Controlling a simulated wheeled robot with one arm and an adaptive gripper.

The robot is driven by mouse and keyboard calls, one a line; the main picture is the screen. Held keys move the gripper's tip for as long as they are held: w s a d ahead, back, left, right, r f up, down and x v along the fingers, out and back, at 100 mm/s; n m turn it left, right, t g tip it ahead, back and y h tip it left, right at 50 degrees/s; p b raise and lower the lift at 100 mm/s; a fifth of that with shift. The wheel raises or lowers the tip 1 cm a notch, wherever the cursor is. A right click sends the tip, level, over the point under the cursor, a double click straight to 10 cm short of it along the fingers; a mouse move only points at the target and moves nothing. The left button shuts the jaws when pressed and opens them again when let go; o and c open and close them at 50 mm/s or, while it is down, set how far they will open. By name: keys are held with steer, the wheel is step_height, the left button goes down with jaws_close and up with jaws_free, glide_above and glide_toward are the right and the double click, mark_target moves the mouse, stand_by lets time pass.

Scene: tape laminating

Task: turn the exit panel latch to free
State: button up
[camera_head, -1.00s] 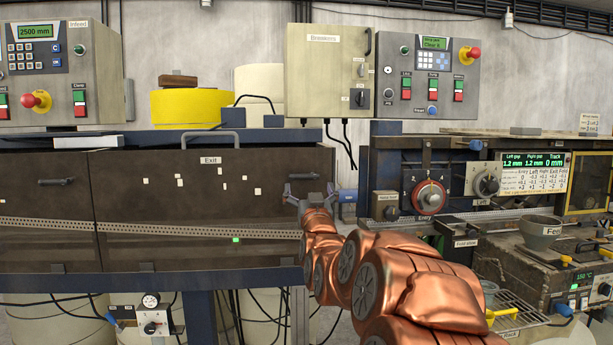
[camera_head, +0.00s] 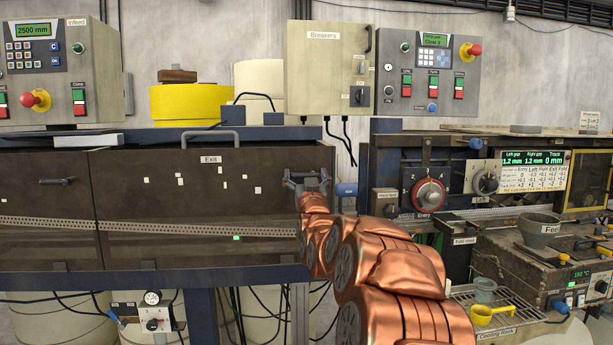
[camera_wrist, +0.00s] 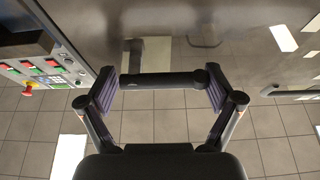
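The exit panel (camera_head: 130,195) is a dark brown cover with a label reading "Exit" (camera_head: 210,159). Its latch shows in the wrist view as a dark, horizontal bar (camera_wrist: 160,81) with a round hub near its right end. My gripper (camera_head: 307,179) is at the right end of the panel, in front of the latch. The fingers, also in the wrist view (camera_wrist: 160,90), are spread wide, one at each end of the bar. I cannot tell whether the pads touch it. In the head view my gripper largely covers the latch.
A similar handle (camera_head: 57,181) is on the cover at left. A grey grab handle (camera_head: 210,137) stands on the panel's top edge. A blue fitting (camera_head: 346,190) is close right of my gripper. The breakers box (camera_head: 325,75) hangs above. A dial unit (camera_head: 428,193) stands to the right.

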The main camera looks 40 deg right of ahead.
mark_target(318, 165)
steer(key=shift+d, duration=0.1)
steer(key=c, duration=0.5)
